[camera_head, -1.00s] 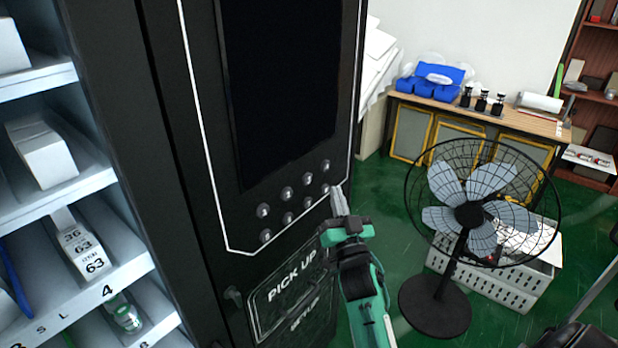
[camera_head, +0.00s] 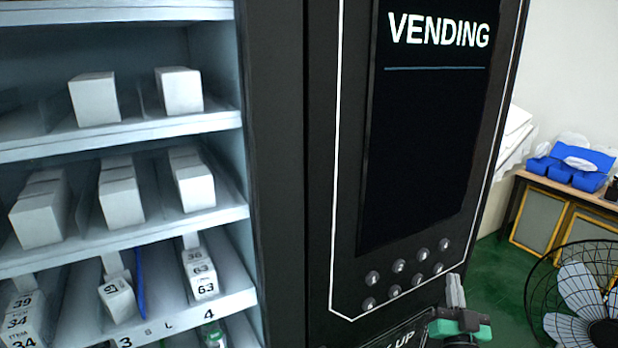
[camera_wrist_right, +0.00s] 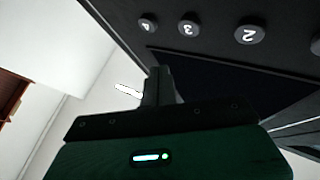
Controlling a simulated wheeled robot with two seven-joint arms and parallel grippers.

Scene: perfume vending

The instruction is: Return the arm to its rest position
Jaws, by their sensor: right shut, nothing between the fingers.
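My right gripper (camera_head: 455,291) is at the bottom of the head view, in front of the lower right of the vending machine's button panel. It is shut and empty. In the right wrist view my right gripper (camera_wrist_right: 160,84) points toward the black panel, near the round numbered buttons (camera_wrist_right: 250,33). The same buttons (camera_head: 398,266) show in two rows in the head view. Whether the fingertips touch the panel cannot be told. My left gripper is not in view.
The machine's dark screen (camera_head: 425,150) reads "VENDING". Shelves (camera_head: 130,137) with white boxes fill the left. A fan (camera_head: 590,300) stands on the green floor at the right, near a low table (camera_head: 570,190) with blue things.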

